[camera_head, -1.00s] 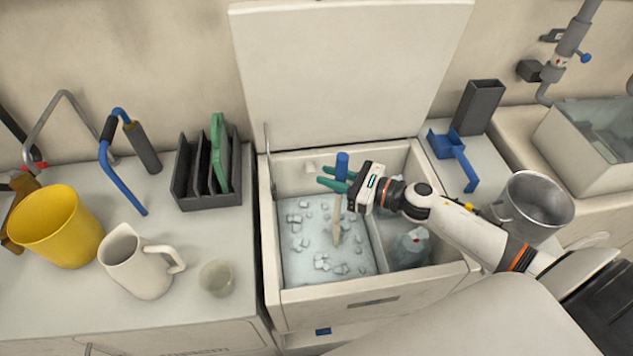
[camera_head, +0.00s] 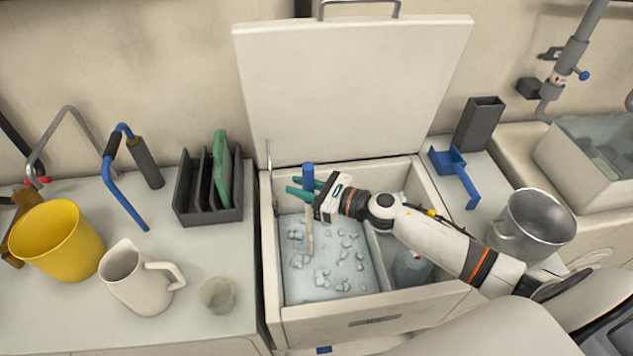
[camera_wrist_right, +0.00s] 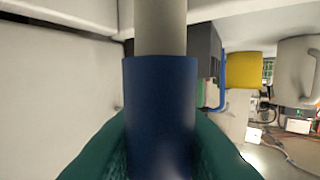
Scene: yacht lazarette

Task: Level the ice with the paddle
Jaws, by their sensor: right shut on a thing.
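The paddle (camera_head: 310,229) stands nearly upright, with a blue grip and a pale shaft going down to the ice. My right gripper (camera_head: 306,189) has green fingers shut on its blue grip, above the ice bin's left compartment. In the right wrist view the blue grip of the paddle (camera_wrist_right: 160,110) fills the middle between the fingers. The ice (camera_head: 335,268) lies as scattered lumps on a pale bed in the left compartment of the ice bin (camera_head: 375,301). The paddle's lower end is at the ice on the left side; its exact contact cannot be told. My left gripper is not in view.
The raised lid (camera_head: 350,90) stands behind the bin. A divider separates the right compartment, which holds a clear bottle (camera_head: 411,268). A pitcher (camera_head: 135,280), yellow bucket (camera_head: 57,235) and dark rack (camera_head: 208,207) stand left. A blue scoop (camera_head: 458,175) and metal pot (camera_head: 533,224) are right.

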